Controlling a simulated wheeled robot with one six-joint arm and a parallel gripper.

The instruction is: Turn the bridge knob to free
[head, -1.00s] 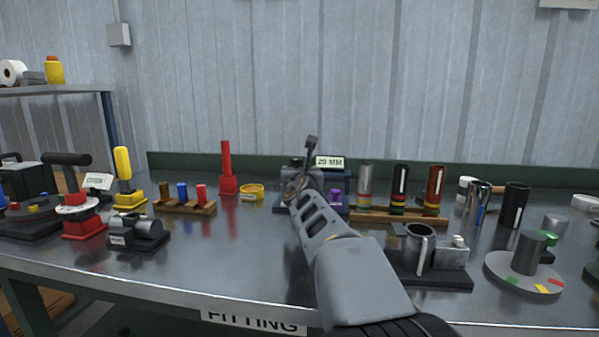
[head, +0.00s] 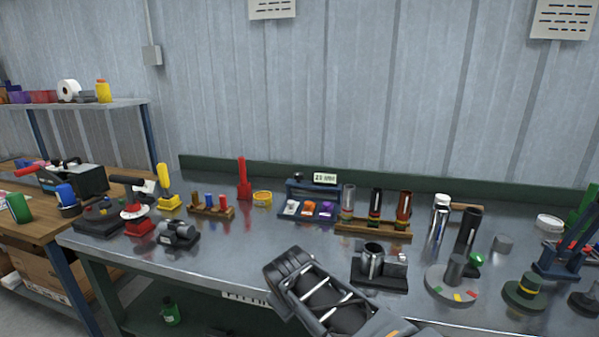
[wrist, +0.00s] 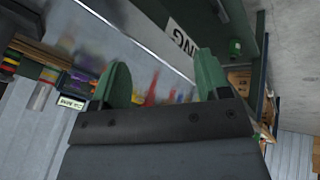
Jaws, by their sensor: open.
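No knob is legibly marked as the bridge knob, so I cannot tell which one it is. A dark base with a round, colour-marked top (head: 100,217) stands at the left end. My gripper (wrist: 165,80) shows in the wrist view with two green fingers spread apart and nothing between them. In the head view my wrist is low at the bench's front edge, away from both; the fingertips cannot be made out there.
The metal bench (head: 225,262) holds a red-based press (head: 138,226), a black clamp (head: 178,236), a blue tray (head: 312,192), a tube rack (head: 372,229) and a cup fixture (head: 378,280). A wooden table (head: 40,232) stands left.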

